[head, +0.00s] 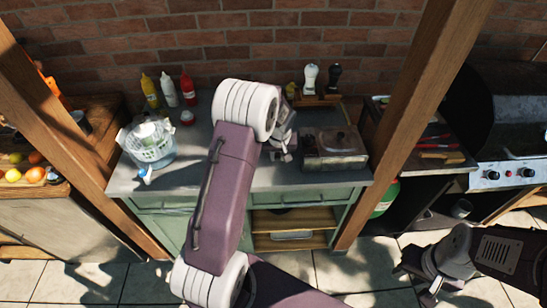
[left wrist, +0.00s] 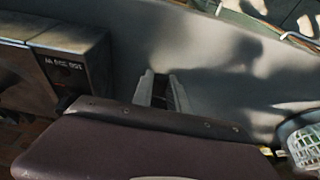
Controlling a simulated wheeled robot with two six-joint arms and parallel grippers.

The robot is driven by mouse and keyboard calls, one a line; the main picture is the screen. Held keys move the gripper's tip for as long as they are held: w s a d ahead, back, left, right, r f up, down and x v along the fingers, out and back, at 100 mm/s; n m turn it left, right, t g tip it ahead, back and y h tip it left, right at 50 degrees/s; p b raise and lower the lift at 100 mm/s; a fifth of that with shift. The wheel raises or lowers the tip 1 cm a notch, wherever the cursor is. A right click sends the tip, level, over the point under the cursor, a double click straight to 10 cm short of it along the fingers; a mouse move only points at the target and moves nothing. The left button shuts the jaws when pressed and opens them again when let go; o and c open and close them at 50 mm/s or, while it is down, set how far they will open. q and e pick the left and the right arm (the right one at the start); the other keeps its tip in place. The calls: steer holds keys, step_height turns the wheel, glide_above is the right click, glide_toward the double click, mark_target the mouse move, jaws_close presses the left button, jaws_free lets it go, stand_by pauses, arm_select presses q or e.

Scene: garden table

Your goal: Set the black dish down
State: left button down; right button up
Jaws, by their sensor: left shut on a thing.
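My left gripper (head: 284,152) is low over the grey counter, between the white basket and the metal appliance. In the left wrist view its two fingers (left wrist: 164,92) are shut on a narrow dark piece, the black dish (left wrist: 160,91). Only a sliver of the dish shows there. In the head view my left arm and wrist hide it, and I cannot tell whether it touches the counter. My right gripper (head: 413,284) is low at the right, away from the counter, with its fingers apart and nothing seen between them.
The metal appliance (head: 335,160) stands just right of my left gripper. The white basket (head: 152,146), sauce bottles (head: 169,90) and a shaker rack (head: 318,100) stand on the counter (head: 190,175). A wooden post (head: 405,110) rises at its right. Bare counter lies left of my arm.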

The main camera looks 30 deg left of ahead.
mark_target(277, 169)
arm_select(q)
steer(key=f, duration=0.3)
steer(key=shift+s, duration=0.25)
steer(key=shift+w+f, duration=0.2)
steer(key=shift+f, duration=0.1)
steer(key=c, duration=1.3)
jaws_free()
steer(key=shift+s, duration=0.1)
steer(key=v, duration=1.2)
steer(key=s+d+f+m+h, duration=0.1)
steer(key=s+d+m, duration=0.2)
steer(key=s, duration=0.6)
steer(key=s+d+f+m+g+h, duration=0.1)
steer(key=s+d+f+m, duration=0.1)
steer(key=s+d, duration=0.4)
steer(key=s+m, duration=0.1)
steer(key=s, duration=0.3)
steer(key=shift+s+d+f+g, duration=0.2)
steer(key=shift+s+f+g, duration=0.05)
steer(key=shift+s+g, duration=0.05)
